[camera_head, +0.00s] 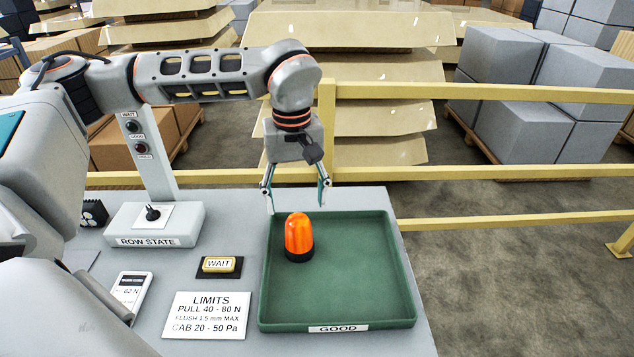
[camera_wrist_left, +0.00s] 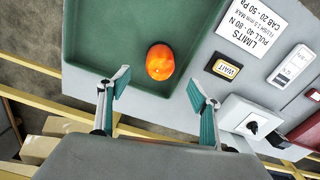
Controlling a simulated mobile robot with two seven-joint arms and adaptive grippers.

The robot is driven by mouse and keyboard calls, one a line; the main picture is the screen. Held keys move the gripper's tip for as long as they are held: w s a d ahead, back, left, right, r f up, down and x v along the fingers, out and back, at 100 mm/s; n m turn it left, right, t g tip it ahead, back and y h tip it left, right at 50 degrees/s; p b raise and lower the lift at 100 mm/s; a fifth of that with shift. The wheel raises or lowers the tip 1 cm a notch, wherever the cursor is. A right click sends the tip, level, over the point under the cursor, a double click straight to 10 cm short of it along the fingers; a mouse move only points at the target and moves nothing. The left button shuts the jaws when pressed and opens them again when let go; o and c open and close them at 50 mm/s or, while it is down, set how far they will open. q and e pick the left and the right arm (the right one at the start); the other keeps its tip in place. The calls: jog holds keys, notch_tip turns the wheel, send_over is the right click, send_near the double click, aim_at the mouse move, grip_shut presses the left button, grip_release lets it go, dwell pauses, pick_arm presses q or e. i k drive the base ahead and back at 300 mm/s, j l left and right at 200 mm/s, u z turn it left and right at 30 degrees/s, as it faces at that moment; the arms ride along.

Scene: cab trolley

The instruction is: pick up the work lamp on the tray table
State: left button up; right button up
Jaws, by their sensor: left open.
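The work lamp (camera_head: 299,236) has an orange dome on a black base. It stands upright in the green tray (camera_head: 370,318) marked GOOD, near the tray's back left corner. My left gripper (camera_head: 296,200) is open and empty, pointing down above and slightly behind the lamp. In the left wrist view the lamp (camera_wrist_left: 160,62) shows ahead of and between the two open fingers (camera_wrist_left: 160,90), apart from both. My right gripper is not in view.
A ROW STATE box (camera_head: 155,224) with a post, a WAIT block (camera_head: 219,265), a LIMITS sign (camera_head: 207,314) and a handheld meter (camera_head: 131,293) are left of the tray. A yellow railing (camera_head: 480,172) runs behind the grey table.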

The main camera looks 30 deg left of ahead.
aim_at(94, 214)
jog(key=k, duration=1)
